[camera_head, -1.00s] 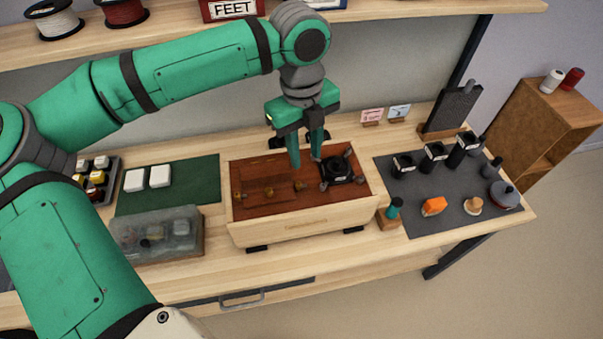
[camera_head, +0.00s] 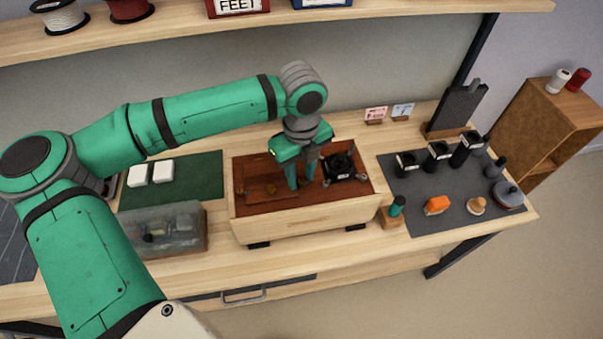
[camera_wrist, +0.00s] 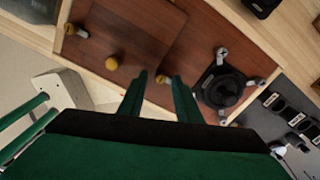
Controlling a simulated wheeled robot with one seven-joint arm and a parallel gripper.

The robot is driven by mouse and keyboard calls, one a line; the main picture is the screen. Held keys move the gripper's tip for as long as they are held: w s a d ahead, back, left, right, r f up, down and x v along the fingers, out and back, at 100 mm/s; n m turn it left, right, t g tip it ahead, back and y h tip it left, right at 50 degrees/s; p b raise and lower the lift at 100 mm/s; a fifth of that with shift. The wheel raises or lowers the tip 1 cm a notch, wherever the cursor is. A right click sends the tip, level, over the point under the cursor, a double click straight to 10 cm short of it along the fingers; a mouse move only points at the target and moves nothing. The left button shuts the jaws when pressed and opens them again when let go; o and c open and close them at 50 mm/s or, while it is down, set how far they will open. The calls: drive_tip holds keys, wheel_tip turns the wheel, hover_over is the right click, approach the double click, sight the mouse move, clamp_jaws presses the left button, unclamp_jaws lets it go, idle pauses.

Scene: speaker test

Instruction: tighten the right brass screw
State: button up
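The wooden speaker box (camera_head: 300,222) lies on the bench with its reddish-brown inside facing up. A brown panel (camera_wrist: 135,38) lies in its left part, with a round brass knob (camera_wrist: 111,63) on it. A left brass screw (camera_wrist: 82,31) is at the panel's left edge. My gripper (camera_head: 302,184) points down into the box at the panel's right edge. Its two green fingers are apart in the wrist view (camera_wrist: 161,82). A small brass-coloured piece, apparently the right brass screw (camera_wrist: 160,78), shows between the fingertips; it is mostly hidden in the head view. Contact cannot be told.
A black round speaker driver (camera_head: 342,165) is mounted right of the gripper. A clear-lidded box (camera_head: 165,230) stands left. A dark mat (camera_head: 415,215) at right holds several black cups and small parts. A teal-handled tool (camera_head: 396,206) stands beside the speaker box.

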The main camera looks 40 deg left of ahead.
drive_tip(key=shift+w, duration=0.1)
clamp_jaws()
